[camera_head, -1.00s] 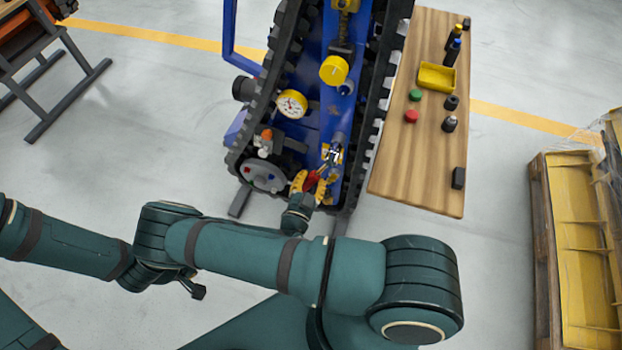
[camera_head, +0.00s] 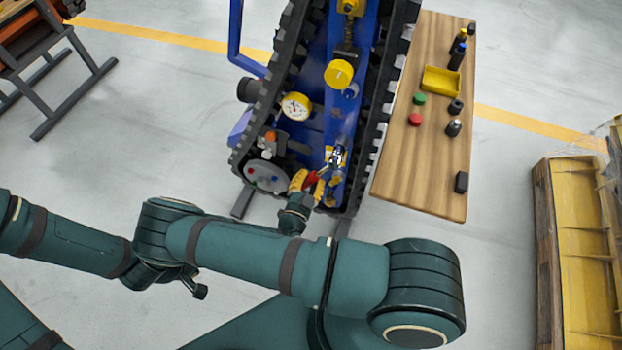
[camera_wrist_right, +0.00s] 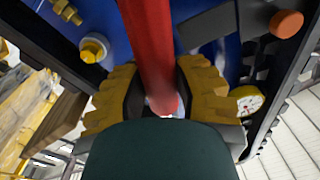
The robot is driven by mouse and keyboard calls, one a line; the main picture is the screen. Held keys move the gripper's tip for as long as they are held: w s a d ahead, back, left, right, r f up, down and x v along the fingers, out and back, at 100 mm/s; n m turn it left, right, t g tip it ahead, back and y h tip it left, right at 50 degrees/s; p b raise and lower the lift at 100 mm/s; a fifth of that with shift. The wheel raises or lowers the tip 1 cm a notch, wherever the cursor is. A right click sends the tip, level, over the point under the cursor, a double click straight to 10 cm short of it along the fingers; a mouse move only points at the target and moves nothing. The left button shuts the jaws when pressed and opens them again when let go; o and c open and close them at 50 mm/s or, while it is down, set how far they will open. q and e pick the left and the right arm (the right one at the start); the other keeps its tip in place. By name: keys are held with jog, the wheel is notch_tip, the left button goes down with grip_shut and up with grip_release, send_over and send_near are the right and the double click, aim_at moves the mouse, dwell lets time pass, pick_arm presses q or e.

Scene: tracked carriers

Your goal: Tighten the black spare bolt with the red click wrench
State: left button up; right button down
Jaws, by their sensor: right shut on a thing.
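The red click wrench (camera_head: 313,180) has a red handle and a bright metal head that lies over the lower part of the blue carrier. My right gripper (camera_head: 305,183), with yellow pads, is shut on the red handle. In the right wrist view the handle (camera_wrist_right: 150,45) runs up and away from between the yellow fingers of the gripper (camera_wrist_right: 160,92). I cannot make out the black spare bolt; the wrench head end is small in the head view and out of sight in the wrist view. My left gripper is not in view.
The blue tracked carrier (camera_head: 315,105) has black tracks on both sides, a gauge (camera_head: 296,106) and a yellow cap (camera_head: 338,73). A wooden table (camera_head: 415,170) on the right bears a yellow tray (camera_head: 441,80) and several small parts. A pallet (camera_head: 543,230) stands further right.

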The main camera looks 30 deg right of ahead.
jog(key=shift+w+a+r+m, duration=0.35)
jog(key=shift+w+a+m, duration=0.1)
jog(key=shift+m, duration=0.15)
jog(key=shift+w+a+r+m+p, duration=0.3)
jog(key=shift+w+r+m+p, duration=0.15)
jog(key=shift+m, duration=0.15)
dwell(0.3)
jog(key=shift+w+a+r+m+p, duration=0.3)
jog(key=shift+w+a+r+m, duration=0.05)
jog(key=shift+r+m, duration=0.15)
jog(key=shift+w+a+r+m+p, duration=0.35)
jog(key=shift+r+m, duration=0.1)
jog(key=shift+m, duration=0.15)
